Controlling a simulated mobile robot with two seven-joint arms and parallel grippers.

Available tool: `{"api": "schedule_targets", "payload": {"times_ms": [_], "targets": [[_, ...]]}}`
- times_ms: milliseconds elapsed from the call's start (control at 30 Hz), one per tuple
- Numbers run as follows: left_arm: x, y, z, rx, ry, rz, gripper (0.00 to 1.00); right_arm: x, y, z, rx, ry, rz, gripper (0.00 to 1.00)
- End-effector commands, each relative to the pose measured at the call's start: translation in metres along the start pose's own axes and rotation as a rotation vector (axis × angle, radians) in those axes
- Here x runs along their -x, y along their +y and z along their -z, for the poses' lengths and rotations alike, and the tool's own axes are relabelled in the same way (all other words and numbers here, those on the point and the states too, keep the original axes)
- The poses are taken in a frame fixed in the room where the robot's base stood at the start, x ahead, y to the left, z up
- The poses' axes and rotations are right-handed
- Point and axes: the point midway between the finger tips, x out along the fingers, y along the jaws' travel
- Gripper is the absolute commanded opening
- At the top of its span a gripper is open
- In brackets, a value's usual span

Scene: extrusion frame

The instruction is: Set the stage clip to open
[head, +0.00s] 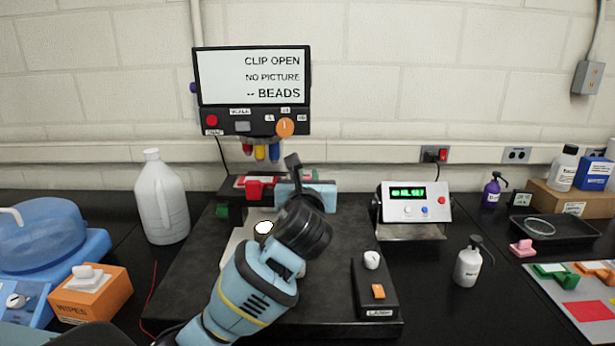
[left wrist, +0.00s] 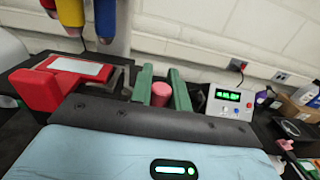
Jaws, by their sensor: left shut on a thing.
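The monitor (head: 252,77) reads "CLIP OPEN", "NO PICTURE" and "-- BEADS". Below it stands a microscope stage with a red block (head: 255,187), which also shows in the left wrist view (left wrist: 65,82). My left gripper (head: 306,194) is at the right side of the stage, its fingers hidden in the head view. In the left wrist view two green fingers (left wrist: 163,88) stand on either side of a round red knob (left wrist: 160,95), shut on it. I cannot make out the clip itself clearly. My right gripper is not in view.
A control box with a green display (head: 415,200) stands to the right. A white jug (head: 161,197) stands to the left. A small black switch box (head: 375,290) lies at the front right of the dark base plate (head: 330,310).

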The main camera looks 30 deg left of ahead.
Motion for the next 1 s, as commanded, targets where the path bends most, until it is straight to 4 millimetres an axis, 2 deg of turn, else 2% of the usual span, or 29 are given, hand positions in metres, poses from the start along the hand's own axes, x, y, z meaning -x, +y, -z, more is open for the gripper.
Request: {"api": "schedule_targets", "payload": {"times_ms": [200,500,1000], "targets": [[0.006,0.004,0.0,-0.007,-0.003,0.181,0.0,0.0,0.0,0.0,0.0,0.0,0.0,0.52],[0.012,0.006,0.0,-0.005,0.0,0.357,0.0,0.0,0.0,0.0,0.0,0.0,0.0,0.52],[0.015,0.007,0.0,0.0,0.001,0.449,0.0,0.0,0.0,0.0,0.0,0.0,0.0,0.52]]}}
